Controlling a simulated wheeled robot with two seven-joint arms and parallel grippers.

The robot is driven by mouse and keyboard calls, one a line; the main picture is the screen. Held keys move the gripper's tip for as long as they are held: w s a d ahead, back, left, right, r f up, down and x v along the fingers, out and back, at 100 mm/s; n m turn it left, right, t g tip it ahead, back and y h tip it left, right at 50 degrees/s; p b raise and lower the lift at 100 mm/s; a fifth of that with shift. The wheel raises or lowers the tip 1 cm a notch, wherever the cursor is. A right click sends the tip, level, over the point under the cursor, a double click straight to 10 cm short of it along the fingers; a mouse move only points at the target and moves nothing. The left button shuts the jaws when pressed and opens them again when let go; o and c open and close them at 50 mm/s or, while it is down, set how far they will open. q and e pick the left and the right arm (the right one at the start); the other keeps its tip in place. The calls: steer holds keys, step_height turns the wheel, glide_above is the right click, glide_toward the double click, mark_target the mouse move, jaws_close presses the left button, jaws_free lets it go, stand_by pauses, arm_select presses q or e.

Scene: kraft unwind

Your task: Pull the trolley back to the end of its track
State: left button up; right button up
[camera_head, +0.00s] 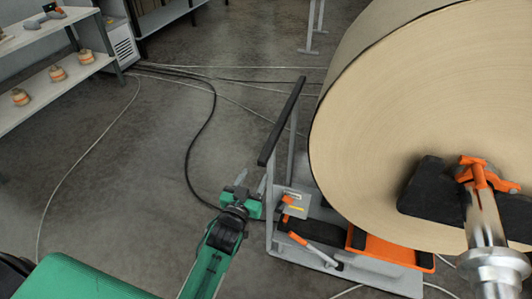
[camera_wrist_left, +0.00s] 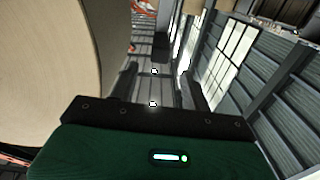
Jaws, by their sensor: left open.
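The trolley (camera_head: 318,255) is a low grey frame with an orange bed, standing beneath a large kraft paper roll (camera_head: 420,110) at the right of the head view. Its upright grey posts carry a sloping black handle bar (camera_head: 282,120). My left gripper (camera_head: 251,181) is open, just left of the trolley's post and below the handle bar's near end, apart from the bar. In the left wrist view, its two dark fingers (camera_wrist_left: 160,88) stand apart with no object clearly between them; the roll fills the left side. The track is not clearly visible. My right gripper is not in view.
A metal spindle (camera_head: 484,225) with an orange clamp (camera_head: 480,175) sticks out of the roll. Dark cables (camera_head: 212,110) cross the floor left of the trolley. White shelves (camera_head: 55,70) with small items stand at the upper left. Open grey floor (camera_head: 130,190) lies between.

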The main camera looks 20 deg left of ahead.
mark_target(266, 154)
arm_select(q)
steer(key=w+p, duration=0.1)
steer(key=w, duration=0.8)
steer(key=shift+w+d+p, duration=0.15)
steer(key=shift+w+p, duration=0.2)
steer(key=shift+w, duration=0.7)
jaws_close()
